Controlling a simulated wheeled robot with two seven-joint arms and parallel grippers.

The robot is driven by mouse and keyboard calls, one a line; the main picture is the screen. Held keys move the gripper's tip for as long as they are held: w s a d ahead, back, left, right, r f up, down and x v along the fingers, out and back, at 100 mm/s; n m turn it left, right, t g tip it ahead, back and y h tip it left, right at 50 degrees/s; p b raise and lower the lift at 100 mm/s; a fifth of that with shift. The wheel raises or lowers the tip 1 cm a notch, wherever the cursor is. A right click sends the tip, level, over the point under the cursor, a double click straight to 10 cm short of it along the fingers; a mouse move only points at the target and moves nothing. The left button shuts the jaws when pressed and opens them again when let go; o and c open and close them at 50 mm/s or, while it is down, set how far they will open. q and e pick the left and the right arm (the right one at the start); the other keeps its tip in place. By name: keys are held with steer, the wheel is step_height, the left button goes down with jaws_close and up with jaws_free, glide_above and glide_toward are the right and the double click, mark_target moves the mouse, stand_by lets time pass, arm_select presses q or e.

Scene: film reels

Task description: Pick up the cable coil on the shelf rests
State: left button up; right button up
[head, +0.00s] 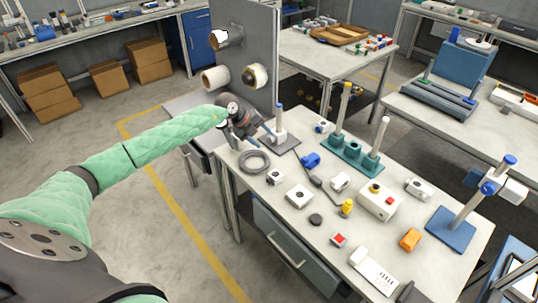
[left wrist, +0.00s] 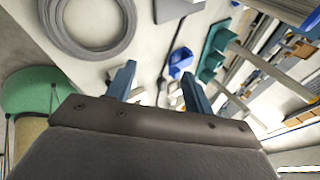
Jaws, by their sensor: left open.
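A grey cable coil (head: 243,165) lies flat on the left end of the light workbench (head: 265,196). It also shows at the top left of the left wrist view (left wrist: 92,50), partly cut off by the frame's edge. My left gripper (head: 254,138) is above the bench, just behind the coil in the head view. Its two blue fingers, seen in the left wrist view (left wrist: 158,86), are apart with nothing between them. The coil is off to one side of the fingers and not touched. My right gripper is not seen.
A grey upright panel with reels (head: 215,79) stands behind my left arm. A post on a dark base (head: 279,125) is close beside the gripper. A teal stand with posts (head: 352,155), a blue part (head: 310,160) and a small white block (head: 274,177) are nearby.

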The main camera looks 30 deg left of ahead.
mark_target(246, 167)
arm_select(q)
steer(key=s+a+f+n+g+y, duration=0.1)
steer(key=s+a, duration=0.1)
steer(key=s+a+f+n+g+y, duration=0.1)
steer(key=s+a+n+g+y, duration=0.1)
steer(key=s+a+f+n+g+y, duration=0.1)
steer(key=s+a+n, duration=0.1)
steer(key=shift+g+y, duration=0.3)
steer(key=shift+s+n, duration=0.15)
steer(key=shift+n, duration=0.25)
steer(key=shift+f, duration=0.4)
steer(key=shift+d+f+p, duration=0.25)
steer(key=shift+f+p, duration=0.4)
steer(key=shift+f, duration=0.3)
steer(key=f+p, duration=0.1)
steer(key=f, duration=0.1)
steer(key=d+f+p, duration=0.1)
steer(key=f+p, duration=0.1)
steer(key=shift+s+d, duration=0.15)
steer(key=shift+f+p, duration=0.3)
steer(key=shift+f, duration=0.3)
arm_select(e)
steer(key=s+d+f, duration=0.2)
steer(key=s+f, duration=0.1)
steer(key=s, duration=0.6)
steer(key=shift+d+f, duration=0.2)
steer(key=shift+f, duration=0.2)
